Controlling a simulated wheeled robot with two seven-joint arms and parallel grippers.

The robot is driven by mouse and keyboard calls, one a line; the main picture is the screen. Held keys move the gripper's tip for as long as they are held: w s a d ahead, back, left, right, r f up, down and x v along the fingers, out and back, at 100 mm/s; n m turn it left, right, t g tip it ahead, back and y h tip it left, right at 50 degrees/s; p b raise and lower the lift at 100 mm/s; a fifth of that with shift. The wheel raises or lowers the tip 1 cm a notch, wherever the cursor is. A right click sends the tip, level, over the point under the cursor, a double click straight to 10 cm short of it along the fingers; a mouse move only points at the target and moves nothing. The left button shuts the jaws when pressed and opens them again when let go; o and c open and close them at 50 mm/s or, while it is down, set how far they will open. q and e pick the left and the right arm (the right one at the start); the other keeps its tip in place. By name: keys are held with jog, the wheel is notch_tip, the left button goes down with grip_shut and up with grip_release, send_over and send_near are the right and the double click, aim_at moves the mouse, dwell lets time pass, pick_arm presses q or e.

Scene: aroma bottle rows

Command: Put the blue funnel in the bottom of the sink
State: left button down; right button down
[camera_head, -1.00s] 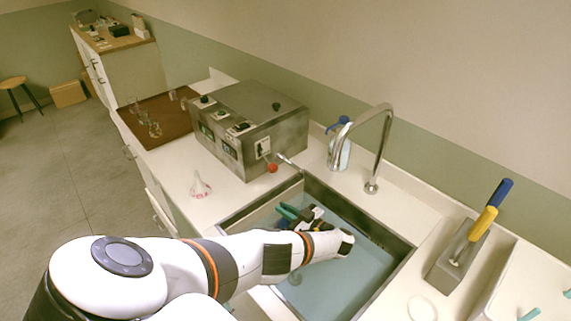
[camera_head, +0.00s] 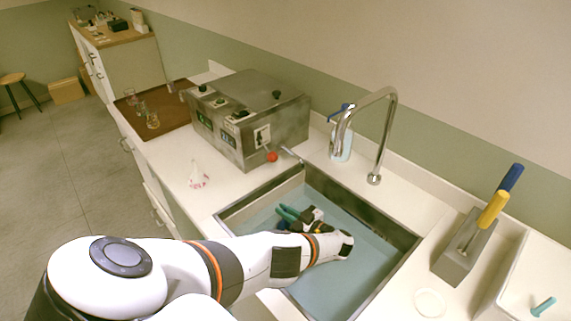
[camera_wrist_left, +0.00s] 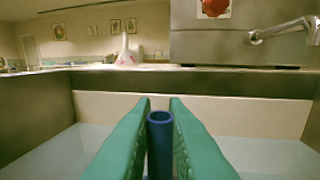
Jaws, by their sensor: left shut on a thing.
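The blue funnel shows in the left wrist view as a dark blue tube (camera_wrist_left: 160,140) upright between two green fingers. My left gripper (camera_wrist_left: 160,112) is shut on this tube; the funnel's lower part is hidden. In the head view my left gripper (camera_head: 287,213) is inside the sink (camera_head: 372,218), towards its left side, with a bit of blue just below the fingers. The sink has metal walls and a pale blue bottom (camera_head: 350,272). I cannot tell whether the funnel touches the bottom. My right gripper is not in view.
A metal faucet (camera_head: 389,130) arches behind the sink, with a spray bottle (camera_head: 341,142) beside it. A grey machine (camera_head: 250,120) and a conical flask (camera_head: 197,177) stand left of the sink. A holder with coloured handles (camera_head: 465,248) stands right. The sink's right part is clear.

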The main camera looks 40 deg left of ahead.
pick_arm(q)
jog(key=shift+f, duration=0.15)
jog(key=c, duration=1.4)
grip_release()
jog(key=shift+c, duration=0.2)
jog(key=shift+r+p, duration=0.3)
jog(key=shift+r, duration=0.05)
jog(key=shift+r+p, duration=0.55)
jog(key=d+b, duration=0.1)
jog(key=d, duration=0.6)
jog(key=shift+w+d+f+b, duration=0.2)
jog(key=shift+d+f+b, duration=0.05)
jog(key=shift+b, duration=0.05)
